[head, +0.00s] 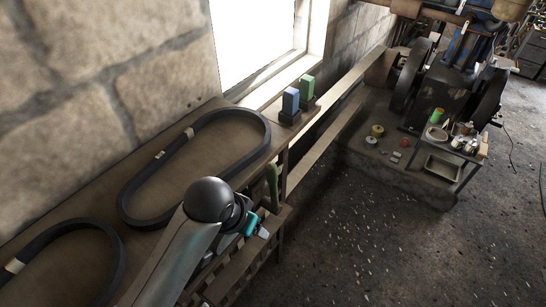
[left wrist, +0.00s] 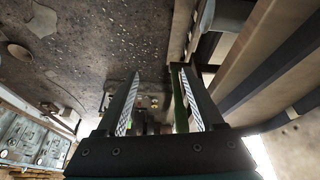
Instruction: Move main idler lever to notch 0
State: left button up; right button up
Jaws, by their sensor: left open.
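The main idler lever (head: 272,187) looks to be the upright green handle at the end of the wooden bench frame in the head view. In the left wrist view a green strip, likely the same lever (left wrist: 179,108), shows between my fingers, close to the right-hand one. My left gripper (head: 262,229) is just below and beside the handle in the head view. In the left wrist view my left gripper (left wrist: 158,78) is open, its two fingers apart. I cannot tell whether a finger touches the lever. The notches cannot be made out. My right gripper is not in view.
Two dark belts (head: 126,190) lie on the bench (head: 190,160) at left. A blue block (head: 290,101) and a green block (head: 307,88) stand at its far end. The engine (head: 440,90) and a small cart (head: 440,168) are at upper right. The middle floor is open.

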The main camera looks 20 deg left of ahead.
pick_arm(q)
send_near(273, 173)
jog(key=x, duration=0.9)
jog(key=w+a+x, duration=0.1)
jog(key=x, duration=0.3)
jog(key=shift+w, duration=0.15)
grip_shut()
dwell(0.5)
dwell(0.9)
